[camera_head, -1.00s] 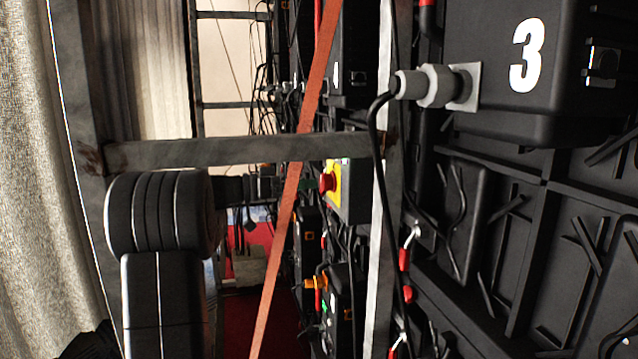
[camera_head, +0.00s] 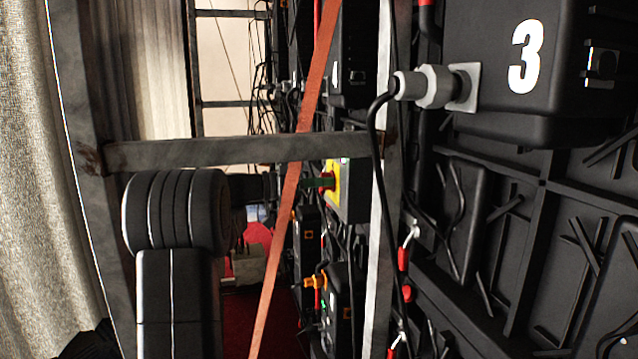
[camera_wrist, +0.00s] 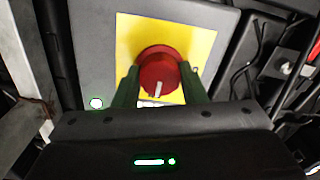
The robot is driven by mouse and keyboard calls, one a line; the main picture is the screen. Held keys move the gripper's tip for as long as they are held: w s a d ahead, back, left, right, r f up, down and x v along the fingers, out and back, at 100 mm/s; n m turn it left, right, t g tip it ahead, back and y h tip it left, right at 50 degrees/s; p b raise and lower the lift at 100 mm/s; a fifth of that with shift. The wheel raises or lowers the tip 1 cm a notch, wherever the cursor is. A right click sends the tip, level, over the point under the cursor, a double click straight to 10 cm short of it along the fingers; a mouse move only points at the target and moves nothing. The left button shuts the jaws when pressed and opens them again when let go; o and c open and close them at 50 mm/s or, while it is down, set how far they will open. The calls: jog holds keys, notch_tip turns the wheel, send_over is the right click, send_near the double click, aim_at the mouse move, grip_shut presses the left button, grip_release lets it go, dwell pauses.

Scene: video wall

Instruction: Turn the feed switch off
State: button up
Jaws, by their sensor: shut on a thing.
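The feed switch is a round red knob (camera_wrist: 158,72) on a yellow plate (camera_wrist: 205,42) fixed to a grey box (camera_wrist: 90,50). The white mark on the knob points toward the bottom of the wrist view. A green light (camera_wrist: 97,103) glows on the box. My gripper (camera_wrist: 160,80) has one green finger on each side of the knob and is shut on it.
An orange strap (camera_head: 305,130) hangs diagonally in front of my wrist in the head view. A grey frame bar (camera_head: 240,150) runs above my arm. A black cable (camera_head: 372,130) and black panel backs (camera_head: 510,220) stand at right.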

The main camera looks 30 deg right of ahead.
jog(key=shift+n, duration=0.3)
jog(key=shift+n+p, duration=3.5)
jog(key=shift+n, duration=5.2)
jog(key=o, duration=1)
jog(key=shift+a, duration=0.1)
